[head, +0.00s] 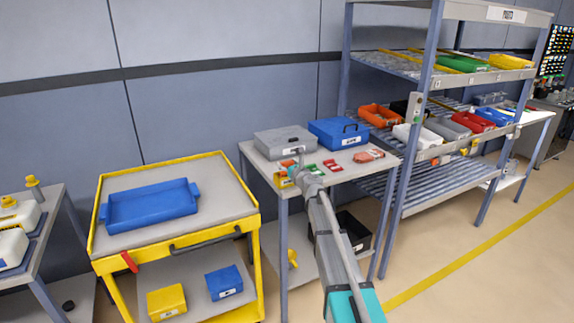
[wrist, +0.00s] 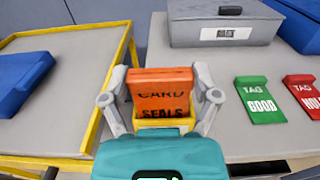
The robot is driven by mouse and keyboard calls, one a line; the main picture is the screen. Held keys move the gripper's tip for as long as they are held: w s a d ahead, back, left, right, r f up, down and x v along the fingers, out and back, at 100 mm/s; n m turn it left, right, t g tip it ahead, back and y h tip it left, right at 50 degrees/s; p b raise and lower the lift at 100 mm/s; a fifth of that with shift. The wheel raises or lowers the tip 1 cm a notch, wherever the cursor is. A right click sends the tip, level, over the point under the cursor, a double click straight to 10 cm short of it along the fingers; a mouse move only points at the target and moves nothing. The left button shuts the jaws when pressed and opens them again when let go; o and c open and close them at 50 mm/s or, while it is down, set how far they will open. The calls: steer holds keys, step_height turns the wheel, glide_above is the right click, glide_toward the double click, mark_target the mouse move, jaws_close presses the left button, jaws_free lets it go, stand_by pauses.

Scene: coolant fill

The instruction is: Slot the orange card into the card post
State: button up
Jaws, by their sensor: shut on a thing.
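The orange card (wrist: 162,88), marked "CARD SEALS", is between the two fingers of my gripper (wrist: 162,97) in the wrist view. My gripper is shut on it. A yellow piece, seemingly the card post (wrist: 166,124), shows just below the card, between the fingers. In the head view the yellow post (head: 283,181) is at the front left corner of the grey table, with the orange card (head: 287,163) just above it. My gripper (head: 298,168) is beside them. I cannot tell whether the card's lower edge is inside the post.
A green tag (wrist: 259,100) and a red tag (wrist: 303,96) lie right of my gripper. A grey case (head: 284,141) and a blue case (head: 338,132) stand behind. A yellow cart (head: 240,205) with a blue tray (head: 150,206) is at left. A shelf rack (head: 430,70) stands at right.

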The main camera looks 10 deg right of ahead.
steer(key=shift+f+b, duration=0.8)
steer(key=shift+f, duration=0.05)
steer(key=o, duration=0.6)
steer(key=shift+o, duration=0.2)
steer(key=v, duration=1.2)
stand_by(0.6)
